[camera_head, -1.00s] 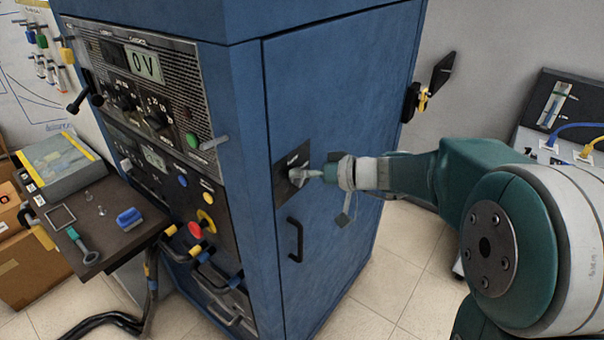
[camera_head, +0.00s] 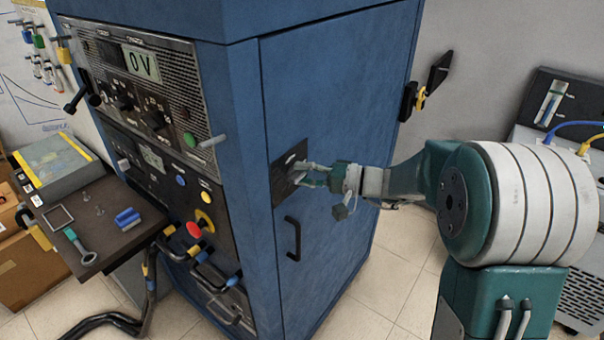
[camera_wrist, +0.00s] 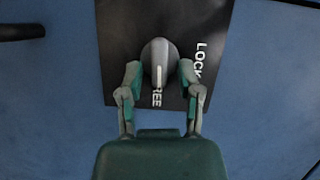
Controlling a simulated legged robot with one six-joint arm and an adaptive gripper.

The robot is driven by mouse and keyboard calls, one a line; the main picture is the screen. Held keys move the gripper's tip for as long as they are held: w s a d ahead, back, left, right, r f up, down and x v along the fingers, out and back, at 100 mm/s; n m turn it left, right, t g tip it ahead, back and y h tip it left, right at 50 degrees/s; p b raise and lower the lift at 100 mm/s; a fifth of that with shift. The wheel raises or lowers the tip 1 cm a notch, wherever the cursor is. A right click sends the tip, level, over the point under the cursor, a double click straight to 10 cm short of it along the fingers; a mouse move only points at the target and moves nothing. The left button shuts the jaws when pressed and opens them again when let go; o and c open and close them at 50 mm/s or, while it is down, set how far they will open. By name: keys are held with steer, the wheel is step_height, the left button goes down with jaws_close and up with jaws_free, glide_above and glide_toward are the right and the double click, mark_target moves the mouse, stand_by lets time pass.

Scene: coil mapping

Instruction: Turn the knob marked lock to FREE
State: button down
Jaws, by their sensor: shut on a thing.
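The grey lock knob (camera_wrist: 158,58) sits on a black plate (camera_wrist: 118,35) on the blue cabinet's side door. In the wrist view its white line points down to a word whose visible letters read "REE". The word "LOCK" stands sideways to the right of the knob, its end partly hidden by a finger. My gripper (camera_wrist: 160,78) has one finger on each side of the knob and is shut on it. In the head view my gripper (camera_head: 305,173) reaches the plate (camera_head: 281,187) from the right; its fingers hide much of the knob there.
A black door handle (camera_head: 295,239) sticks out below the plate. A black and yellow latch (camera_head: 412,99) is on the cabinet's far edge. The front panel (camera_head: 165,110) carries several knobs, buttons and cables. A small shelf (camera_head: 140,228) holds loose items.

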steer(key=shift+d+f+m+y, duration=0.25)
steer(key=shift+m+y, duration=0.05)
steer(key=shift+m, duration=0.3)
steer(key=shift+a, duration=0.15)
steer(key=shift+s, duration=0.1)
